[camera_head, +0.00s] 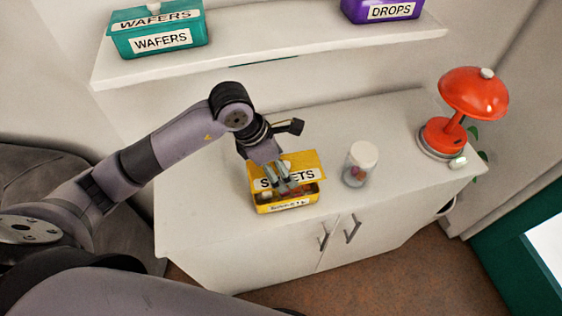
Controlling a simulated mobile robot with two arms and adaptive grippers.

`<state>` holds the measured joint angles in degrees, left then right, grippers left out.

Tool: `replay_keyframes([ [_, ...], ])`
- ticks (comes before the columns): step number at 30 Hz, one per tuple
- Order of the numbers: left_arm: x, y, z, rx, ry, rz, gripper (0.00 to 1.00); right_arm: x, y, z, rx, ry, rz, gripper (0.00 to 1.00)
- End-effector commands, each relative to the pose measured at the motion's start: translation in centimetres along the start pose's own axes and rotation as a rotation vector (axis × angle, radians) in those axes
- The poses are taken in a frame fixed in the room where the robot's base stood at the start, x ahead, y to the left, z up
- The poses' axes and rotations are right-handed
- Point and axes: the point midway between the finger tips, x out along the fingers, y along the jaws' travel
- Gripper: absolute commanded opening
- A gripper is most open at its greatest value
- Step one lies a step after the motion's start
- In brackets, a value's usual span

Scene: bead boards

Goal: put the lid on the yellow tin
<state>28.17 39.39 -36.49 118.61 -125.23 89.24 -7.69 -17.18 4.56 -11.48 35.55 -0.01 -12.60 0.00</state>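The yellow tin (288,205) stands on the white cabinet top, and small dark and reddish things show inside its open front part. The yellow lid (307,160), with a white label, is over the tin's back part. The lid looks tilted and does not cover the front. My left gripper (287,189) points down in front of the lid's label, its fingertips by the lid's front edge and the tin's opening. The fingers hide part of the label and the contents. I cannot tell whether they pinch the lid. My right gripper is not in view.
A clear jar with a white cap (361,164) stands close to the tin's right. An orange lamp (474,95) is at the cabinet's right end. A white shelf (270,62) above holds a teal wafers tin (184,50) and a purple drops tin (357,11).

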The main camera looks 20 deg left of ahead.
Motion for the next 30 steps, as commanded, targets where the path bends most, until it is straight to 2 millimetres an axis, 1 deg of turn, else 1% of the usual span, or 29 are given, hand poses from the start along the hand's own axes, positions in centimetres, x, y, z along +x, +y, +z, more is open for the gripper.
replay_keyframes([
  [1,0.5,0.0,-0.2,0.0,0.0,-0.001,0.48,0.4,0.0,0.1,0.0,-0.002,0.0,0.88],
  [11,3.5,0.0,-1.4,0.001,0.0,-0.002,0.48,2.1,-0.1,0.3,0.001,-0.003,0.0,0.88],
  [12,4.0,0.0,-1.6,0.002,0.0,0.0,0.48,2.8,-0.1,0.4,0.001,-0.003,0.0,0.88],
  [15,4.7,0.0,-1.9,0.003,0.0,-0.001,0.48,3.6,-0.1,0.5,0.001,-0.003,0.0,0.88],
  [20,5.3,0.0,-2.2,0.003,0.0,-0.001,0.48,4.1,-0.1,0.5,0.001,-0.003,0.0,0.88],
  [30,5.2,0.0,-2.1,0.003,0.0,-0.001,0.48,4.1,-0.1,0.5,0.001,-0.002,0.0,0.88],
])
